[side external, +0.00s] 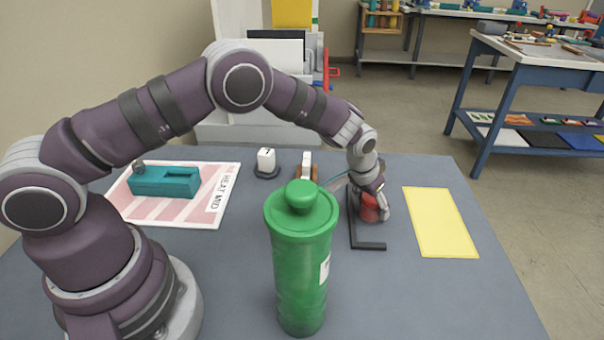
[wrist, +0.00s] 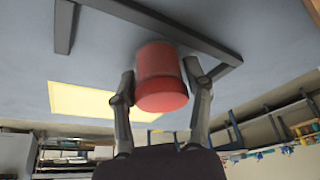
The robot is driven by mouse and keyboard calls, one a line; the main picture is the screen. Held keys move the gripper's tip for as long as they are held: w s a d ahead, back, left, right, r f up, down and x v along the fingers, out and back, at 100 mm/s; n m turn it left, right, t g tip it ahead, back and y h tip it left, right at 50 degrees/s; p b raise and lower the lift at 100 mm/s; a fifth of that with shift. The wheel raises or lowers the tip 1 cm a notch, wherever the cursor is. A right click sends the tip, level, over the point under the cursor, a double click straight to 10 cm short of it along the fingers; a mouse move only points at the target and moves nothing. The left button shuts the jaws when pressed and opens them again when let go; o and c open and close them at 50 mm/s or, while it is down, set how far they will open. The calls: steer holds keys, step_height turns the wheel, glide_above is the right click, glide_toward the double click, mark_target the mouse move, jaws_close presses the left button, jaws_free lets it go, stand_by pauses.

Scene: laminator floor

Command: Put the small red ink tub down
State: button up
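In the wrist view the tub (wrist: 160,78) sits between the two fingers of my gripper (wrist: 160,88), one finger against each side. The gripper is shut on it. Whether the tub's base touches the table I cannot tell.
A yellow sheet (side external: 440,222) lies clear to the right. A tall green lidded canister (side external: 302,265) stands in front. A teal block (side external: 165,181) lies on a pink-and-white sheet (side external: 205,214) at left.

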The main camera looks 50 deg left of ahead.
steer(key=o, duration=0.3)
steer(key=s+a+r, duration=0.2)
steer(key=s+r, duration=0.4)
steer(key=r, duration=0.4)
steer(key=s+a+r, duration=0.3)
steer(key=s+r, duration=0.4)
steer(key=r, duration=0.3)
steer(key=shift+t, duration=0.5)
steer(key=s, duration=0.3)
steer(key=s+a, duration=0.1)
steer(key=s, duration=0.3)
steer(key=s+a, duration=0.1)
steer(key=s, duration=0.2)
steer(key=shift+s+a+r, duration=0.15)
steer(key=shift+s+r, duration=0.05)
steer(key=shift+s, duration=0.15)
